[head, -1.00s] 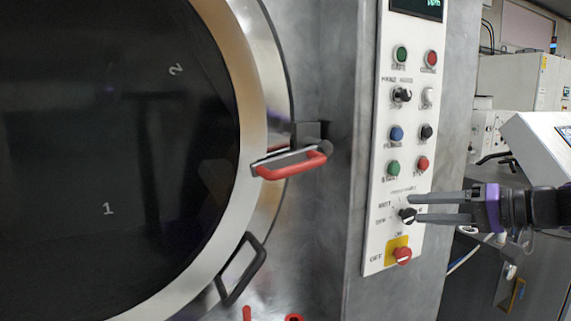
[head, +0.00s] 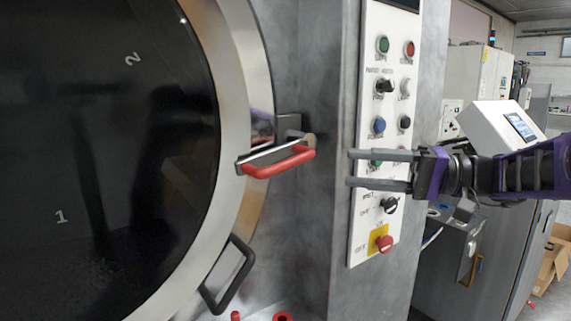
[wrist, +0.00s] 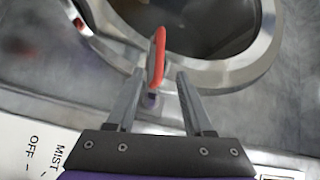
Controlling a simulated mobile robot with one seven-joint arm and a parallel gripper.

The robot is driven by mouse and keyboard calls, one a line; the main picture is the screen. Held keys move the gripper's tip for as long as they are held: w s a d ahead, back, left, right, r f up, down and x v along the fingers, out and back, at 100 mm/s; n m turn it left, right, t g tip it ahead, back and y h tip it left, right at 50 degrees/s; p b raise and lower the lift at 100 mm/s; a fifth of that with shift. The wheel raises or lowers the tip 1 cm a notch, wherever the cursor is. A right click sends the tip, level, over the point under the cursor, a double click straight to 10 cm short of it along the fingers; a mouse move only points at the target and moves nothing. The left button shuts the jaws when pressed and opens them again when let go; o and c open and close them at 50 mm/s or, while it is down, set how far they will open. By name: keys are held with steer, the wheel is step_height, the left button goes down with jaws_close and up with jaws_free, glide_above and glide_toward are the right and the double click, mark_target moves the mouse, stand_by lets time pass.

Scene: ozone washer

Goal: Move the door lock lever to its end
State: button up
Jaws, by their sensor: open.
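The door lock lever (head: 279,161) has a red handle and a metal base at the right rim of the round door. It points left across the rim in the head view. My gripper (head: 351,168) is open and empty, in front of the control panel to the right of the lever, with its fingers pointing left at about the lever's height. In the wrist view the red lever (wrist: 157,57) shows beyond and between the two open fingertips (wrist: 160,76). It appears apart from both fingers.
The white control panel (head: 369,218) with several buttons and knobs is behind my gripper. The round door (head: 195,271) has a dark window and a black handle (head: 229,274) below the lever. A white console (head: 487,125) stands at the right.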

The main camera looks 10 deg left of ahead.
mark_target(295, 165)
steer(key=a, duration=1.2)
steer(key=shift+s+a+r, duration=0.1)
steer(key=shift+s+a, duration=0.3)
jaws_close()
stand_by(0.7)
